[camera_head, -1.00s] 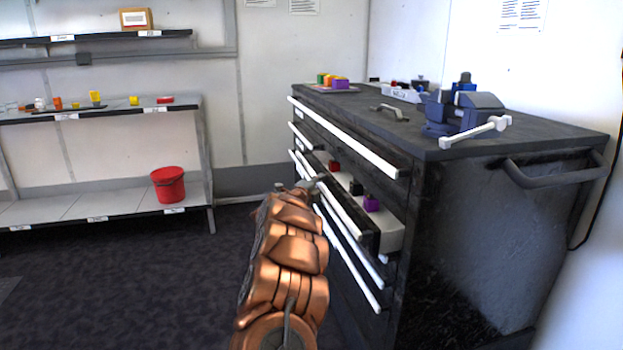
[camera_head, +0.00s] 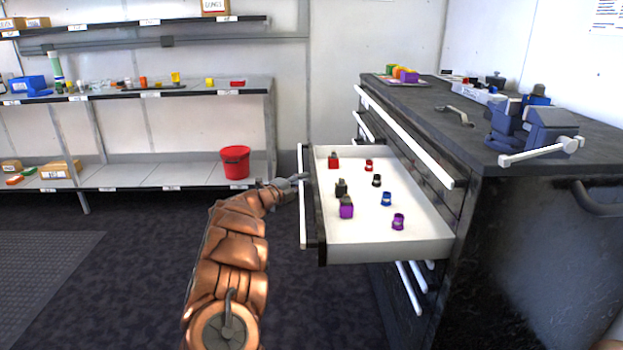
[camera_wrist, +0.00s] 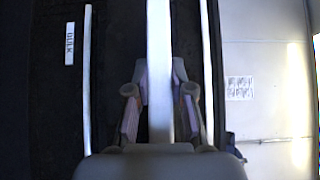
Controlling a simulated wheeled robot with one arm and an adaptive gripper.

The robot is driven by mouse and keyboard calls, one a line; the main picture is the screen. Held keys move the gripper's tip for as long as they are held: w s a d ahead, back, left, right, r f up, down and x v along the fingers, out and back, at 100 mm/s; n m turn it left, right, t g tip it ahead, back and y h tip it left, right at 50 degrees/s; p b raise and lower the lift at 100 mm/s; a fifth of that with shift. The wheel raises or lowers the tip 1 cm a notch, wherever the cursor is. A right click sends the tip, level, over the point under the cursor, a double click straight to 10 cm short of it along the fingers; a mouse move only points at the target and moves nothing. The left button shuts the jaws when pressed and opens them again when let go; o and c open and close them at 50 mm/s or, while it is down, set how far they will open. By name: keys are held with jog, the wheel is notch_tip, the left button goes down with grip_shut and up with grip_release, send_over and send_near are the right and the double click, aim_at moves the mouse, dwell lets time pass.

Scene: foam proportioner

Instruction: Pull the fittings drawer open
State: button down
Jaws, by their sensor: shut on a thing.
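The fittings drawer (camera_head: 385,249) is pulled well out of the black cabinet (camera_head: 520,215) in the head view. Its white interior holds several small fittings in red, black, blue and purple. Its long white handle (camera_head: 302,200) runs along the drawer's front. My gripper (camera_head: 301,181) is at the handle, near its middle, at the end of my copper-coloured arm. In the wrist view my gripper (camera_wrist: 160,105) has one finger on each side of the white handle bar (camera_wrist: 159,60) and is shut on it. The fingertips are partly hidden in the head view.
A blue vise (camera_head: 535,125), a loose handle (camera_head: 456,113) and coloured blocks (camera_head: 402,74) stand on the cabinet top. A shelf unit with a red bucket (camera_head: 236,163) stands behind at left. The dark floor left of the drawer is clear.

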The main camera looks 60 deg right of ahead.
jog(key=shift+w+a, duration=0.35)
jog(key=shift+w, duration=0.2)
jog(key=shift+w+a, duration=0.3)
jog(key=shift+w, duration=0.2)
jog(key=shift+w+a, duration=0.1)
jog(key=shift+w, duration=0.05)
jog(key=c, duration=1)
grip_release()
jog(key=shift+a, duration=0.1)
jog(key=v, duration=1.1)
jog(key=shift+a, duration=0.35)
